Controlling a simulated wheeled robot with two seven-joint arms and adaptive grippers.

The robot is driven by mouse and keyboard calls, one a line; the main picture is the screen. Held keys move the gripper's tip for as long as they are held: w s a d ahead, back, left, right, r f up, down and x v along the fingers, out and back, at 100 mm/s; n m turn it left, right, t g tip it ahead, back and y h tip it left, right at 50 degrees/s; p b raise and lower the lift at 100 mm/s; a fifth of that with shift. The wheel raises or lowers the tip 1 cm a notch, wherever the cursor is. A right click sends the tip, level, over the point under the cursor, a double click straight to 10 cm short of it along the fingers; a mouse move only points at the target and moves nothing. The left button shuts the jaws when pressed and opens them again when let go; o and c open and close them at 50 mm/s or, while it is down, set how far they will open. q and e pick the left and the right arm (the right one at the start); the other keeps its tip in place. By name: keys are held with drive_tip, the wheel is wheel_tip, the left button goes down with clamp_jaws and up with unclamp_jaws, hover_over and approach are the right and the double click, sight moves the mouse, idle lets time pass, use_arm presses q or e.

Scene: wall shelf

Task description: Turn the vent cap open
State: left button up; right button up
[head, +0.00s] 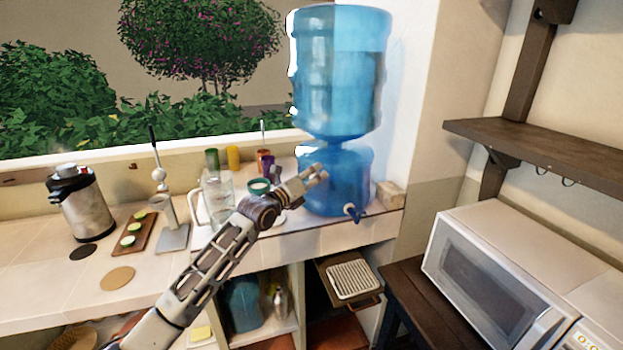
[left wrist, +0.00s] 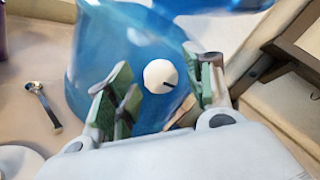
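The vent cap (left wrist: 160,76) is a small round white knob with a short dark mark on its lower right side. It sits on the blue water dispenser base (left wrist: 95,65), which also shows in the head view (head: 343,185) under a big blue bottle (head: 338,70). My left gripper (head: 316,175) is at the front of the base. In the left wrist view its green-padded fingers are open, one on each side of the cap, with visible gaps. I cannot make out the cap in the head view. My right gripper is not in view.
A blue tap (head: 352,212) sticks out low on the dispenser. A glass jug (head: 217,195), a small bowl (head: 260,186) and jars stand left of it. A wooden block (head: 390,194) lies to its right. A microwave (head: 490,275) stands further right, below a shelf (head: 550,150).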

use_arm(q)
drive_tip(key=c, duration=1)
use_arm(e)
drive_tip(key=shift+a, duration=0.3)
use_arm(q)
drive_tip(key=shift+n, duration=0.5)
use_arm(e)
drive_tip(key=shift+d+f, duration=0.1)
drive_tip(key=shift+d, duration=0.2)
use_arm(q)
drive_tip(key=n+t+p, duration=0.1)
drive_tip(key=n, duration=0.6)
drive_tip(key=n+t+y+p, duration=0.1)
drive_tip(key=n, duration=0.6)
drive_tip(key=n+t+y+p, duration=0.1)
drive_tip(key=n, duration=0.7)
drive_tip(key=shift+s+d+f+p, duration=0.1)
drive_tip(key=shift+d+f+p, duration=0.05)
drive_tip(key=shift+f+p, duration=0.15)
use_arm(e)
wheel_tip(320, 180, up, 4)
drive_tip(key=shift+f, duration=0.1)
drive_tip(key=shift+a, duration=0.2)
